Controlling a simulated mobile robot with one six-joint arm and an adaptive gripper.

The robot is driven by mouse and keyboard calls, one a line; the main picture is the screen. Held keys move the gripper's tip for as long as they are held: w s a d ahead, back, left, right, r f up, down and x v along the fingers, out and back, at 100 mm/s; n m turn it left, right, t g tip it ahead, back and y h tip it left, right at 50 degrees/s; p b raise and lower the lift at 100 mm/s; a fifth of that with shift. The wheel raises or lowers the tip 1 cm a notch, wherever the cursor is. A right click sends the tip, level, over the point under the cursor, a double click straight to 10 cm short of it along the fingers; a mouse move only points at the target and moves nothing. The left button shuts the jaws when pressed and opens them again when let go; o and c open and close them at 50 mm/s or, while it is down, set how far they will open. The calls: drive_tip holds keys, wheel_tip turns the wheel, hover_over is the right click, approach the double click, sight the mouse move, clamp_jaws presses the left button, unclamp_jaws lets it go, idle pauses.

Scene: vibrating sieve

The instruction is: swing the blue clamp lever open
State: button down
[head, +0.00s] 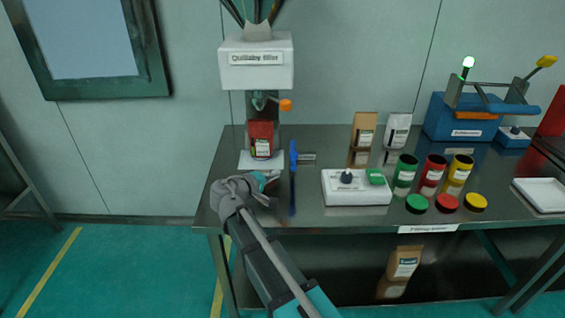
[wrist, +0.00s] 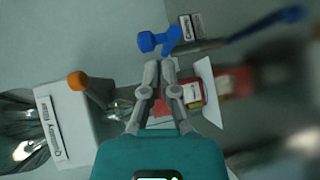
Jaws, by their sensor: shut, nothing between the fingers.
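The blue clamp lever (head: 293,156) stands upright beside the filler, with a small metal piece at its right. In the wrist view, a blue knobbed part of the lever (wrist: 148,41) lies just beyond my fingertips. My gripper (head: 270,180) is in front of the filler, low over the table's left end and left of the lever. In the wrist view, my gripper (wrist: 160,65) has its fingers together with nothing between them. The fingertips look close to the lever; I cannot tell whether they touch.
The filler (head: 257,75) has an orange knob (head: 285,105) and a red pouch (head: 262,140) on a white plate (head: 246,162). Right of the lever are a white box (head: 355,190), coloured jars and lids, paper bags and a blue machine (head: 455,118). Bare table lies near the lever.

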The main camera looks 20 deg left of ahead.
drive_tip(key=s+a+r+n+t, duration=0.1)
drive_tip(key=s+a+t, duration=0.1)
drive_tip(key=a, duration=0.5)
drive_tip(key=shift+s+r+n+y+b, duration=0.15)
drive_tip(key=shift+r+n+y+b, duration=0.1)
drive_tip(key=shift+n+y+b, duration=0.15)
drive_tip(key=s+d+r+x, duration=0.1)
drive_tip(key=d+x, duration=0.1)
drive_tip(key=x, duration=1)
drive_tip(key=shift+w+d+f+b, duration=0.35)
drive_tip(key=shift+w+f, duration=0.1)
drive_tip(key=shift+d, duration=0.1)
